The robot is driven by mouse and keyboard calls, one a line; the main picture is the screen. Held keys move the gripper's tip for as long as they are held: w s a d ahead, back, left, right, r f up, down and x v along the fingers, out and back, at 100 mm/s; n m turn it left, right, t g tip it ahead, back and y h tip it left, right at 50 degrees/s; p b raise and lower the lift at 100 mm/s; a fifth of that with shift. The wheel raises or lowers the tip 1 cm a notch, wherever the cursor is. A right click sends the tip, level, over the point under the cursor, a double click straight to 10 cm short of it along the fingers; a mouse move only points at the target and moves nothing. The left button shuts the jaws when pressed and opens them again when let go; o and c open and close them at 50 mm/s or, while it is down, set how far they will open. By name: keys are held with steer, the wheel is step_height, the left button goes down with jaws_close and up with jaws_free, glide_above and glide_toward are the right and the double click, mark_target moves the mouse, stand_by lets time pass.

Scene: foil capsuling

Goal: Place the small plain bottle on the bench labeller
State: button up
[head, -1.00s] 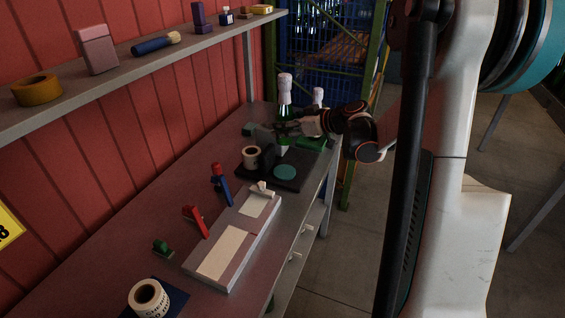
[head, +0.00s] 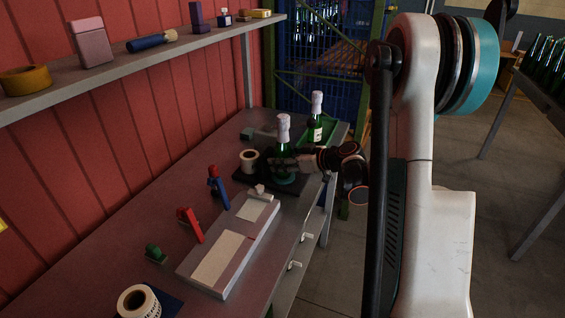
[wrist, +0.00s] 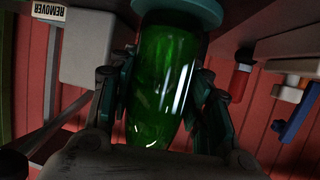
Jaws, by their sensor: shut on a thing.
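The small plain bottle (head: 283,144) is green glass with a white foil top and stands upright in my gripper (head: 284,162). In the wrist view the fingers of my gripper (wrist: 163,100) close on both sides of the green bottle (wrist: 160,75). The bench labeller (head: 255,181) is a dark base with a white label roll (head: 249,157) and a teal disc (head: 285,179). The bottle is over the disc, and the disc also shows in the wrist view (wrist: 172,9) at the bottle's base. I cannot tell whether they touch.
A second green bottle (head: 316,121) with a white label stands at a green tray (head: 327,132) behind. On the bench are a grey board (head: 213,262), a red tool (head: 190,223), a blue tool (head: 217,187) and another label roll (head: 138,300). A shelf (head: 130,66) runs along the red wall.

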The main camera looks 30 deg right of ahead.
steer(key=o, duration=1)
steer(key=shift+f, duration=0.1)
steer(key=o, duration=0.4)
steer(key=shift+r, duration=0.2)
steer(key=shift+s+d+r, duration=0.15)
steer(key=shift+s+d, duration=0.05)
steer(key=shift+s, duration=0.05)
steer(key=p+v, duration=0.3)
steer(key=v, duration=0.8)
steer(key=shift+s, duration=0.15)
steer(key=shift+d, duration=0.1)
